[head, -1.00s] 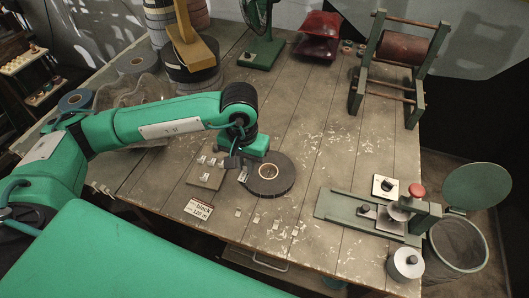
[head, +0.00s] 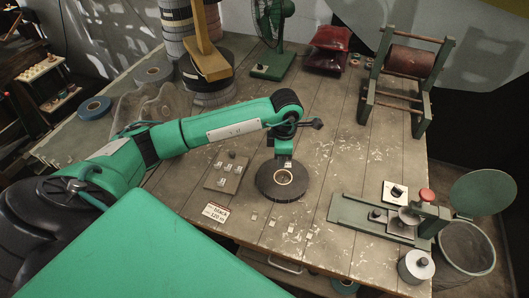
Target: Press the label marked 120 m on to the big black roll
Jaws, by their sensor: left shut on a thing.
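The big black roll (head: 266,188) lies flat on the table, with a pale ring around its core. My left gripper (head: 287,164) points down over the back part of the roll, shut on a small white label (head: 288,163). The print on this label is too small to read. I cannot tell whether the label touches the roll. A small board (head: 212,185) with several pale labels lies to the left of the roll. A card reading "black 120 m" (head: 216,212) lies in front of the board. My right gripper is out of view.
Several small pale pieces (head: 254,217) lie in front of the roll. A green press device (head: 350,212) with a red knob stands at the right. A green fan (head: 272,60), stacked rolls (head: 174,22) and a wooden winding frame (head: 420,85) stand at the back. The middle table is clear.

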